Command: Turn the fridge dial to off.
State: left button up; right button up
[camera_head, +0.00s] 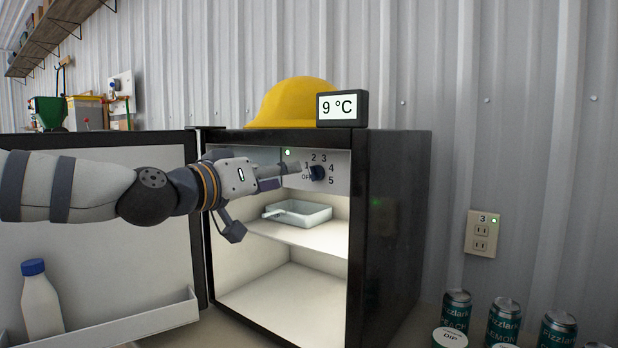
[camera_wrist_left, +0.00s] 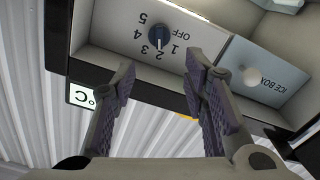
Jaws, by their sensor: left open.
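The fridge dial (camera_head: 318,173) is a dark blue knob on the panel at the top inside the open fridge (camera_head: 392,215), ringed by OFF and the numbers 1 to 5. In the left wrist view the dial (camera_wrist_left: 154,34) shows just beyond the fingertips, and its pale mark seems to point near 2. My left gripper (camera_head: 266,201) is open and empty in front of the fridge opening, one finger up near the panel and the other lower. In the wrist view its fingers (camera_wrist_left: 160,70) are spread, apart from the dial. My right gripper is not in view.
A display reading 9 °C (camera_head: 342,107) and a yellow hard hat (camera_head: 290,103) sit on the fridge. A tray (camera_head: 298,213) is on the shelf. The open door (camera_head: 95,270) at left holds a bottle (camera_head: 41,303). Several cans (camera_head: 504,322) stand at lower right.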

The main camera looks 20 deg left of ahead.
aim_at(309, 169)
pick_arm(q)
jog(key=x, duration=0.8)
jog(key=shift+w+d+f+b, duration=0.1)
jog(key=shift+d+b, duration=0.05)
jog(key=shift+b, duration=0.25)
grip_shut()
